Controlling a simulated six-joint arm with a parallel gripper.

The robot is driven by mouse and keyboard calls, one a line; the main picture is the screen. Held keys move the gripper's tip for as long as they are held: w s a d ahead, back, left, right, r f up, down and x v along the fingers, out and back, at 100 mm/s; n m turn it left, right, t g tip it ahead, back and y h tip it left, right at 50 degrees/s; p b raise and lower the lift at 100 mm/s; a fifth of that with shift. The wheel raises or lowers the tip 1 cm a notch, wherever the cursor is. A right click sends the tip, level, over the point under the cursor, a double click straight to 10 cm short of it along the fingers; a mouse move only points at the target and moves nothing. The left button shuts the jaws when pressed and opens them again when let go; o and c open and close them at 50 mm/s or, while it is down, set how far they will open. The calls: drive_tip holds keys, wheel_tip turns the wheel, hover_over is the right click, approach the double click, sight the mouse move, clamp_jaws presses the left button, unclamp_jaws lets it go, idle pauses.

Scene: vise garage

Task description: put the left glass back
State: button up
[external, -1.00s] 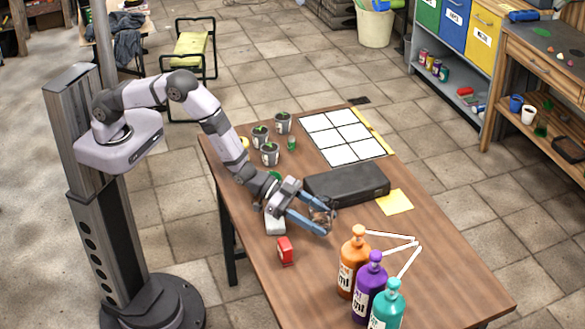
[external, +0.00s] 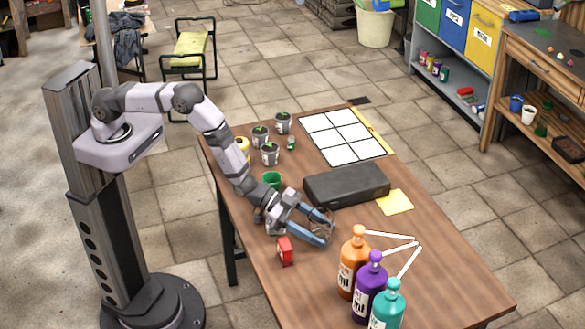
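A clear, brownish-looking glass (external: 321,229) is at the fingertips of my gripper (external: 319,227), low over the wooden table (external: 400,258). The two blue fingers lie on either side of it and appear closed on it. Whether its base touches the table is not clear from this view. No second glass can be made out.
A black case (external: 346,184) lies just behind my gripper, and a red object (external: 285,251) stands in front-left. Orange (external: 352,262), purple (external: 370,285) and teal (external: 387,305) bottles stand front right.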

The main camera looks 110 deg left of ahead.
drive_tip(key=o, duration=0.4)
drive_tip(key=shift+r, duration=0.1)
drive_tip(key=shift+r, duration=0.15)
drive_tip(key=shift+b+v, duration=0.8)
drive_tip(key=shift+v, duration=5.25)
drive_tip(key=shift+s+d+r+g, duration=0.15)
drive_tip(key=shift+s+r+g, duration=0.1)
drive_tip(key=shift+s+g, duration=0.35)
drive_tip(key=s+d+r+g, duration=0.1)
drive_tip(key=s+g, duration=0.3)
drive_tip(key=s, duration=0.7)
drive_tip(key=s+d+r+g, duration=0.1)
drive_tip(key=s+g, duration=0.3)
drive_tip(key=s, duration=0.7)
drive_tip(key=s+d+r+g, duration=0.1)
drive_tip(key=s+r+g, duration=0.2)
drive_tip(key=s, duration=0.8)
drive_tip(key=shift+s+d+r+g, duration=0.1)
drive_tip(key=shift+s+d+g, duration=0.2)
drive_tip(key=shift+g, duration=0.6)
